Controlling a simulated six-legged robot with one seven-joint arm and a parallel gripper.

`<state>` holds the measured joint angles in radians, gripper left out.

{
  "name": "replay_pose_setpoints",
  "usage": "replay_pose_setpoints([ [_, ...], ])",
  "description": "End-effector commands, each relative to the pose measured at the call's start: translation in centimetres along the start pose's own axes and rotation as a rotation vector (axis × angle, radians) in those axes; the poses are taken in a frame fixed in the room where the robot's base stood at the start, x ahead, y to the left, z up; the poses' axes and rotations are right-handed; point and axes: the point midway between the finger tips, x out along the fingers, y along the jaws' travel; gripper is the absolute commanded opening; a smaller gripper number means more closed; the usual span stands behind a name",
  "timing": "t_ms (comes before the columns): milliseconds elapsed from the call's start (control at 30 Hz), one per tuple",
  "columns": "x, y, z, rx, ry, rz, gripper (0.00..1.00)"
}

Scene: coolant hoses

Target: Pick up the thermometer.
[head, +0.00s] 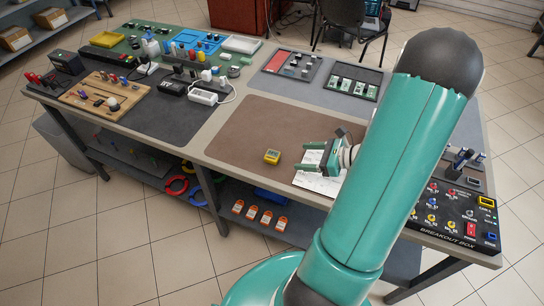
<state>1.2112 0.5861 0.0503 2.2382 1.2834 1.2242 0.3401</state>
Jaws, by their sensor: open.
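A small yellow device (272,156) with a darker face lies on the brown mat near the table's front edge. It looks like the thermometer, but it is too small to read. My gripper (302,156) is to the right of it, with its fingers pointing left towards it. The fingers are apart with nothing between them, and a gap separates them from the yellow device. My teal arm hides the table to the right of the gripper.
A white sheet of paper (318,184) lies under the gripper. The brown mat (245,130) is clear around the yellow device. Two dark trays of small parts (292,64) (354,85) lie behind. A black breakout box (455,222) stands at right. Tools and boards crowd the left.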

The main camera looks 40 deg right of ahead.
Motion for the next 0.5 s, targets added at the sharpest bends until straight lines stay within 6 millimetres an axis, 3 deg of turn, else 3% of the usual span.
replay_pose_setpoints([
  [233, 5.0, 0.2, 0.0, -0.001, 0.0, 0.007, 0.67],
  [500, 7.5, 0.2, 0.1, -0.002, 0.001, 0.005, 0.67],
])
